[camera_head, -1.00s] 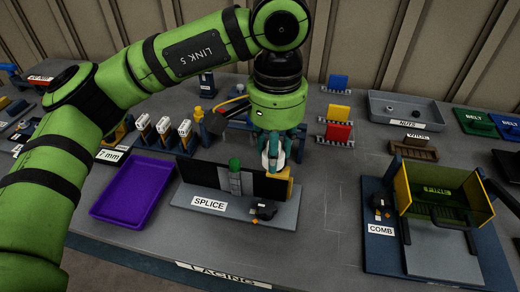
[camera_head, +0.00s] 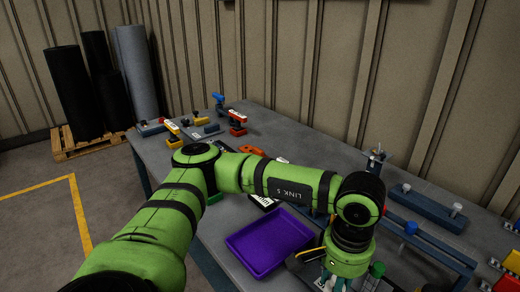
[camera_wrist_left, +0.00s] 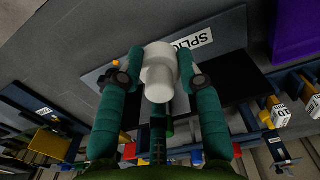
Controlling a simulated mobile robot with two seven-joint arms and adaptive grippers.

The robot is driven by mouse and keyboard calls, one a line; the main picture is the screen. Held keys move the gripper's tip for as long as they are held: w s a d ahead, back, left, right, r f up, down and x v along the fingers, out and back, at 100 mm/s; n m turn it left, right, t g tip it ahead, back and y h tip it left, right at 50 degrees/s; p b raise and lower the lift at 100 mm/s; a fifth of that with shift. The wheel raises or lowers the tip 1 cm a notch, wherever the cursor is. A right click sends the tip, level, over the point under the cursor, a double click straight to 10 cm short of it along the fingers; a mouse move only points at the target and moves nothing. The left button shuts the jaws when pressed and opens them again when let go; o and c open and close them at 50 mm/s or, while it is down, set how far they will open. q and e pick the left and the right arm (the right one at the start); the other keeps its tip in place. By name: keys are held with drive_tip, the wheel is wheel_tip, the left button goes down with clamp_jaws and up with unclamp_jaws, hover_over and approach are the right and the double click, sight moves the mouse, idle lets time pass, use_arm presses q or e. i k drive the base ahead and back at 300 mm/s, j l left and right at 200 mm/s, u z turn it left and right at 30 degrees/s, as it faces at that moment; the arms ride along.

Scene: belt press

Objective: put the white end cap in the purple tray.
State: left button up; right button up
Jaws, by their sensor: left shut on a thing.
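The white end cap (camera_wrist_left: 158,76) is a pale stepped cylinder held between the teal fingers of my left gripper (camera_wrist_left: 160,66) in the left wrist view. In the head view my left gripper (camera_head: 334,284) is at the bottom edge, just right of the purple tray, and its fingertips and the cap are cut off or hidden. The purple tray (camera_head: 270,242) is shallow, rectangular and looks empty. Its corner also shows at the upper right of the left wrist view (camera_wrist_left: 294,30). My right gripper is in neither view.
The splice board with its SPLICE label (camera_wrist_left: 193,42) lies beneath the gripper. A green knob (camera_head: 377,269) stands right of my gripper. A blue rail fixture (camera_head: 425,240) runs behind it. Black and grey rolls (camera_head: 105,85) stand on a pallet at the far left.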

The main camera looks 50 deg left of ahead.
sight(254, 255)
drive_tip(key=u, duration=1.05)
drive_tip(key=i+j, duration=0.1)
drive_tip(key=j, duration=0.35)
drive_tip(key=i+j, duration=0.15)
drive_tip(key=j, duration=0.25)
drive_tip(key=i+j, duration=0.1)
drive_tip(key=j, duration=0.35)
drive_tip(key=i+j, duration=0.1)
drive_tip(key=j, duration=0.3)
drive_tip(key=z, duration=0.4)
drive_tip(key=j+z, duration=0.15)
drive_tip(key=z, duration=0.3)
drive_tip(key=j+z, duration=0.1)
drive_tip(key=z, duration=0.3)
drive_tip(key=j+z, duration=0.1)
drive_tip(key=z, duration=0.3)
